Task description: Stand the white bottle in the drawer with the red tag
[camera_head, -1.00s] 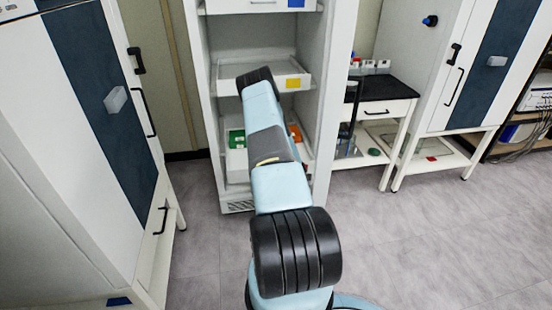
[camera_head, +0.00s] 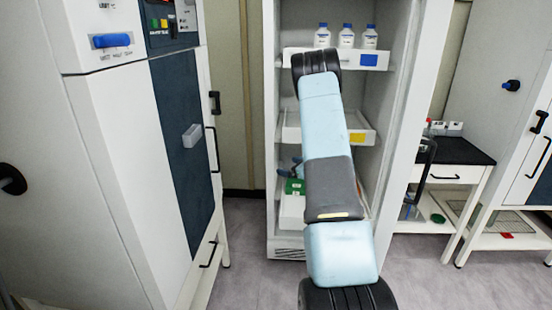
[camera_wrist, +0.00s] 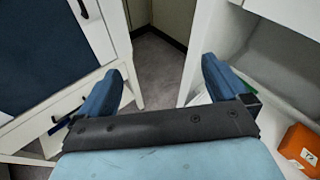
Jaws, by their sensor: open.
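Three white bottles with blue caps stand upright side by side on the top drawer of the open white cabinet: left bottle (camera_head: 322,38), middle bottle (camera_head: 346,38), right bottle (camera_head: 369,39). That top drawer (camera_head: 340,60) carries a blue tag. The drawer below (camera_head: 358,138) carries a yellow tag. I cannot see a drawer with a red tag; my arm hides part of the lower cabinet. My gripper (camera_wrist: 162,72) is open and empty in the wrist view, low by the cabinet's left side, with floor between its fingers. It is mostly hidden behind my arm in the head view.
A green box (camera_head: 295,187) and, in the wrist view, an orange box (camera_wrist: 300,148) sit low in the cabinet. A tall white machine (camera_head: 130,180) stands close on the left. A black-topped table (camera_head: 455,152) stands right. A small red tag (camera_head: 507,236) lies low at far right.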

